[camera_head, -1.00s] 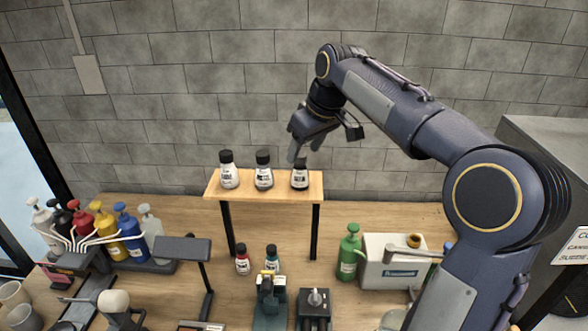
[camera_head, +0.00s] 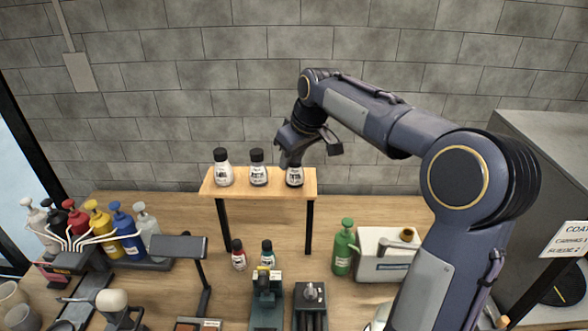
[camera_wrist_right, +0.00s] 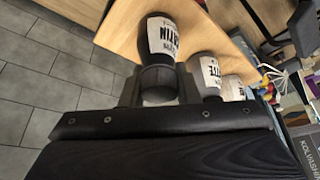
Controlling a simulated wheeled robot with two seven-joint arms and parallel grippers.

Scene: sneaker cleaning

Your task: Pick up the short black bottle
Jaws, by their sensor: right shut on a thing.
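A short black bottle (camera_head: 294,179) with a white label stands at the right end of a small raised wooden shelf (camera_head: 240,189). My left gripper is not in view.
Two similar bottles, a middle one (camera_head: 258,170) and a left one (camera_head: 223,169), stand beside it on the shelf. Small bottles (camera_head: 239,258), a green pump bottle (camera_head: 345,248) and a white box (camera_head: 382,266) are on the table below. Coloured pump bottles (camera_head: 100,230) stand at left.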

